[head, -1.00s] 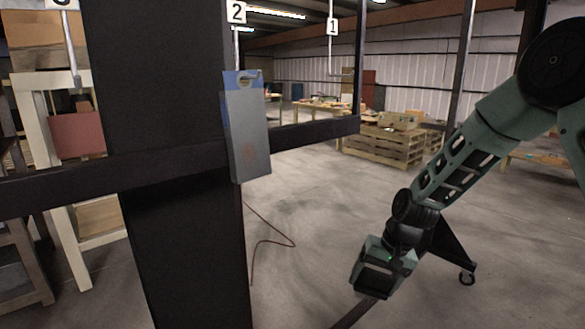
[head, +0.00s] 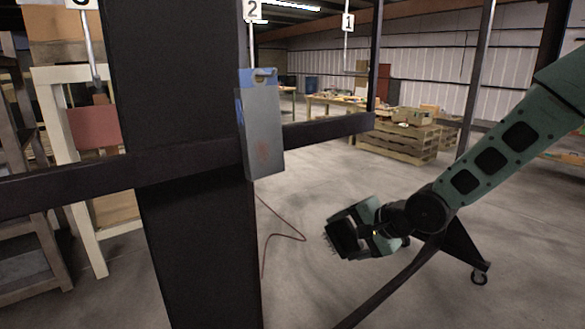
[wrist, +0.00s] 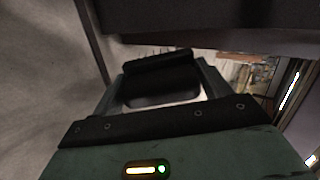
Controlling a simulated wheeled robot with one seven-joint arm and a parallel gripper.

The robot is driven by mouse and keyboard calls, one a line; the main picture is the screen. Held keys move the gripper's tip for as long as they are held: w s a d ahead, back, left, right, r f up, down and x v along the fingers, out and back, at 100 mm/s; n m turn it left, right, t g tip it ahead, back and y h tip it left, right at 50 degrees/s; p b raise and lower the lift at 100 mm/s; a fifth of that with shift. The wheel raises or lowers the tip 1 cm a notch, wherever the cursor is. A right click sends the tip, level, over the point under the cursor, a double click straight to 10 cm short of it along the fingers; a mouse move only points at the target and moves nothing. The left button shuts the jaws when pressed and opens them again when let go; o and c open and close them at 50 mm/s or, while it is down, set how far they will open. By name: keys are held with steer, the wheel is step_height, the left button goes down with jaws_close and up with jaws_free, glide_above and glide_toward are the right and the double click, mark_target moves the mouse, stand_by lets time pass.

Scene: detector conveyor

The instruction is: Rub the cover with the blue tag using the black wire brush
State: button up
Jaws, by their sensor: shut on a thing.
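The cover with the blue tag (head: 262,130) is a tall grey panel. It hangs on the hook under sign 2, beside a black post, with its blue part at the top and a faint reddish-brown patch on its lower face. My gripper (head: 352,230) is below and to the right of the cover, clearly apart from it, pointing left. It is shut on the black wire brush (head: 341,238), whose bristles face left in the head view. In the wrist view the brush (wrist: 160,70) sits between both fingers, with bristle tips showing along its far edge.
A black rail (head: 330,128) runs behind the cover at mid-height, joined to the thick black post (head: 195,230). A hook under sign 1 (head: 348,22) hangs farther back. Pallets (head: 400,140) stand at the back right. Open floor lies under my gripper.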

steer(key=s+a+r+m+t+y+p, duration=0.1)
steer(key=s+a+r+t, duration=0.2)
steer(key=a+r, duration=0.45)
steer(key=s+a+r+m+t+y+p, duration=0.15)
steer(key=s+a+r+t, duration=0.3)
steer(key=r, duration=0.65)
steer(key=x, duration=0.7)
steer(key=shift+g, duration=0.45)
steer(key=shift+w+a+n, duration=0.25)
steer(key=shift+w+a, duration=0.4)
steer(key=shift+a, duration=0.05)
steer(key=shift+w+d+b, duration=0.3)
steer(key=shift+w+d, duration=0.2)
steer(key=shift+d, duration=0.4)
steer(key=shift+w+d+b, duration=0.25)
steer(key=shift+w+d, duration=0.3)
steer(key=shift+d, duration=0.3)
steer(key=shift+w+a+b, duration=0.1)
steer(key=shift+b, duration=0.2)
